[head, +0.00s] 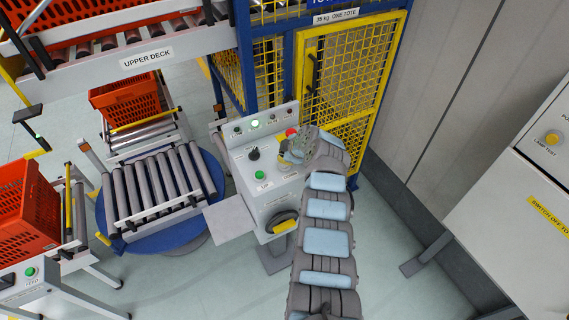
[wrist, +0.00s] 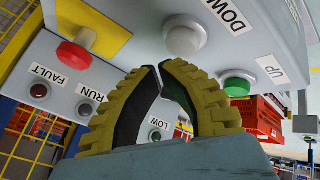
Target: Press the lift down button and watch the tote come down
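The control console (head: 265,165) stands in the middle of the head view. In the wrist view the white DOWN button (wrist: 182,40) sits above my gripper (wrist: 160,68), beside its DOWN label. The fingertips are below the button with a visible gap in the picture; depth is hard to judge. The yellow-backed fingers are shut, tips together, with nothing between them. The green UP button (wrist: 237,86) is to the right of the fingers. In the head view my gripper (head: 293,150) hides the DOWN button. The lift cage (head: 340,95) is yellow mesh; no tote is clearly visible inside.
A red emergency stop (wrist: 75,56) on a yellow plate is left of DOWN, near the FAULT and RUN lamps. An orange tote (head: 125,98) is on rollers behind the turntable (head: 205,165); another tote (head: 25,212) is at left. The upper deck (head: 150,58) runs above.

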